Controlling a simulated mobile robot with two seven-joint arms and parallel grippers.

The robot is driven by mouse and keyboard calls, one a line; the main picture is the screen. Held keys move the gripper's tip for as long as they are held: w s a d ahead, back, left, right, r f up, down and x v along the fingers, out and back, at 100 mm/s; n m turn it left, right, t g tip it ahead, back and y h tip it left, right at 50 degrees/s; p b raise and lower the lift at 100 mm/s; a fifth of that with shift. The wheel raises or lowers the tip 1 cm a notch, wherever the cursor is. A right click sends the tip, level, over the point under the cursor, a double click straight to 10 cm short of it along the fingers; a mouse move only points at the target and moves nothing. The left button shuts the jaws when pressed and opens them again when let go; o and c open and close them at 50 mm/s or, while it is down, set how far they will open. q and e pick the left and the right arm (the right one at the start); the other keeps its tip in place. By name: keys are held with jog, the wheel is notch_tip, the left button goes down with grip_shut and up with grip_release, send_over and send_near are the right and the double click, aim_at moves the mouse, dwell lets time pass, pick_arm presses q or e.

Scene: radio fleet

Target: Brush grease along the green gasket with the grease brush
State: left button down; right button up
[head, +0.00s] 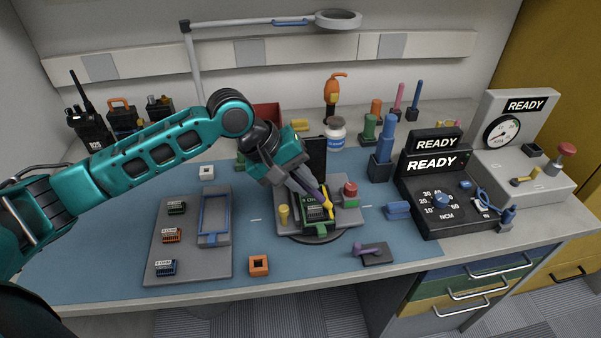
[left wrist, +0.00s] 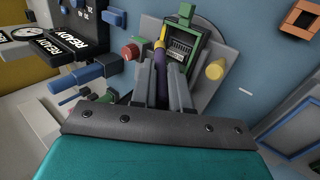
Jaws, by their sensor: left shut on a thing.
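My left gripper (head: 307,188) is shut on the grease brush (head: 325,199), which has a purple handle and a yellow part near its lower end. In the left wrist view the brush (left wrist: 160,58) runs between the fingers (left wrist: 163,88) toward the far end of the green gasket. The green gasket (left wrist: 202,48) frames an open dark radio body with a pale-marked module inside. In the head view the gasket (head: 306,225) lies on a grey fixture. The brush end is at or just above its right side; I cannot tell if they touch. My right gripper is not in view.
The grey fixture (head: 290,228) carries a yellow knob (head: 284,213) and a red knob (head: 350,190) beside the radio. A grey tray (head: 190,272) with small modules and a blue frame lies left. A purple-handled tool (head: 372,250) lies front right. Meters reading READY stand right.

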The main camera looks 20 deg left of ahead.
pick_arm(q)
jog(key=shift+s+d, duration=0.55)
jog(key=shift+s, duration=0.25)
jog(key=shift+w+a, duration=0.65)
jog(key=shift+w, duration=0.25)
jog(key=shift+w+a, duration=0.6)
jog(key=shift+w, duration=0.35)
jog(key=shift+w+a, duration=0.65)
jog(key=shift+w, duration=0.25)
jog(key=shift+s+d+f, duration=0.1)
jog(key=shift+s+d, duration=0.55)
jog(key=shift+s, duration=0.3)
jog(key=shift+s+d+r, duration=0.1)
jog(key=shift+s+d, duration=0.5)
jog(key=shift+s, duration=0.3)
jog(key=shift+s+d+f, duration=0.1)
jog(key=shift+s+d, duration=0.55)
jog(key=shift+s, duration=0.3)
jog(key=shift+w+a, duration=0.55)
jog(key=shift+w, duration=0.3)
jog(key=shift+w+a, duration=0.5)
jog(key=shift+w, duration=0.3)
jog(key=shift+w+a, duration=0.85)
jog(key=shift+w, duration=0.3)
notch_tip(320, 180, up, 6)
